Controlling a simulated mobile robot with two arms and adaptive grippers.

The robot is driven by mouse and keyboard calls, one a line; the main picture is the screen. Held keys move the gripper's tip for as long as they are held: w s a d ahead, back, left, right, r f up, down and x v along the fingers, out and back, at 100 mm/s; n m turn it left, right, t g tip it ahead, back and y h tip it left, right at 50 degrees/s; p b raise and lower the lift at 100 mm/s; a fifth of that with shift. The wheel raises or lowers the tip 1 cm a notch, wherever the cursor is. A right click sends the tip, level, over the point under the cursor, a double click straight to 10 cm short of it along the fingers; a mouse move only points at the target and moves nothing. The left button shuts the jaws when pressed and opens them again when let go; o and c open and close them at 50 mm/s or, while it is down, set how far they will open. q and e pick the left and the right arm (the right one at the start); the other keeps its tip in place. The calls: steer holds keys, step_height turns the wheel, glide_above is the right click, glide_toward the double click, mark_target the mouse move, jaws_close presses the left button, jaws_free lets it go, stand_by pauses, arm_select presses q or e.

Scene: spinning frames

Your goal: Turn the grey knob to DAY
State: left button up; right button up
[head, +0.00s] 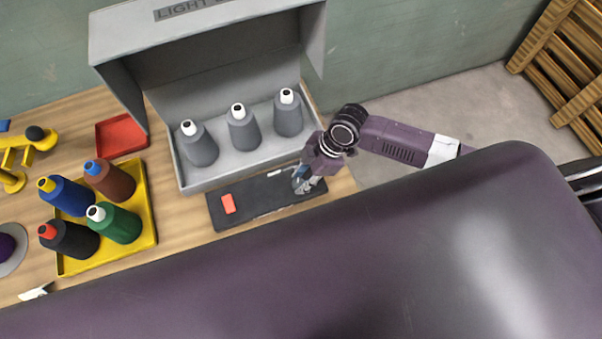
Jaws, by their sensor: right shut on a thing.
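The dark control panel (262,203) lies on the wooden table in front of a grey light box (182,182). A red switch (229,203) sits on its left part, and a small white mark shows near its top edge. My right gripper (303,186) reaches in from the right and is shut at the right end of the panel, on the grey knob. The fingers mostly hide the knob, so its pointer and the DAY label cannot be read. My left gripper is not in view.
Three grey cones (243,130) with white tops stand in the light box. A yellow tray (147,203) with several coloured cones, a red tray (121,135) and a yellow stand (25,153) are at left. Wooden pallets (570,60) are at the far right.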

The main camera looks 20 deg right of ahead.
steer(key=shift+a+r+m+t+p, duration=0.1)
steer(key=shift+m+t+p, duration=0.4)
steer(key=shift+m, duration=1)
steer(key=o, duration=1.1)
steer(key=shift+s, duration=0.1)
steer(key=shift+o, duration=0.2)
steer(key=v, duration=1.2)
steer(key=shift+s+a, duration=0.15)
steer(key=shift+s, duration=0.05)
